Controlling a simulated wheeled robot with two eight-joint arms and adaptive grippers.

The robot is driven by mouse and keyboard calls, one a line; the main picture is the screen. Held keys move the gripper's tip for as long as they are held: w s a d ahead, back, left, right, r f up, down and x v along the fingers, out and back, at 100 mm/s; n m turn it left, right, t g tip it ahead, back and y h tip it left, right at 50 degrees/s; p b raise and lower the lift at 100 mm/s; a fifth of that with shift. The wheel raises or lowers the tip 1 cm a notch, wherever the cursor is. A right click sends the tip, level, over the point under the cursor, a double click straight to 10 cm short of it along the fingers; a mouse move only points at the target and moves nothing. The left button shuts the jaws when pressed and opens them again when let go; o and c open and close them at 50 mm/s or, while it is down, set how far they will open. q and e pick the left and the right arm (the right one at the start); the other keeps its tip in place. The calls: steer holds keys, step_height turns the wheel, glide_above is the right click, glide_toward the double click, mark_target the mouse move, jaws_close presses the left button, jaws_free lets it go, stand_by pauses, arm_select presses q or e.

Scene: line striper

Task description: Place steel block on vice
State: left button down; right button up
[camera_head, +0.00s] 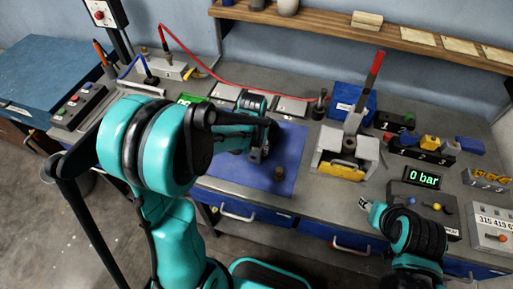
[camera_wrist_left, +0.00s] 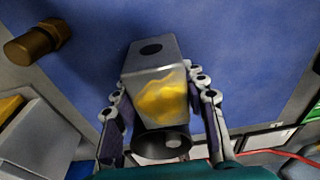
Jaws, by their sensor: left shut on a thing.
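The steel block (camera_wrist_left: 152,65) is a grey metal block with a dark round hole in its end face and a yellow reflection on its side. My left gripper (camera_wrist_left: 160,125) has its fingers on both sides of the block and is shut on it, over the blue mat. In the head view my left gripper (camera_head: 257,153) is above the mat, left of the vice, and mostly hides the block. The vice (camera_head: 346,150) is a pale grey fixture with a yellow front strip and an upright red-tipped lever. My right gripper (camera_head: 373,210) is near the bench's front edge; its fingers are unclear.
A pressure display (camera_head: 422,177) reads 0 bar right of the vice. A red hose (camera_head: 215,78) runs along the back.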

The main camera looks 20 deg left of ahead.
arm_select(q)
steer(key=c, duration=0.9)
jaws_free()
steer(key=shift+f, duration=0.15)
steer(key=shift+o, duration=0.2)
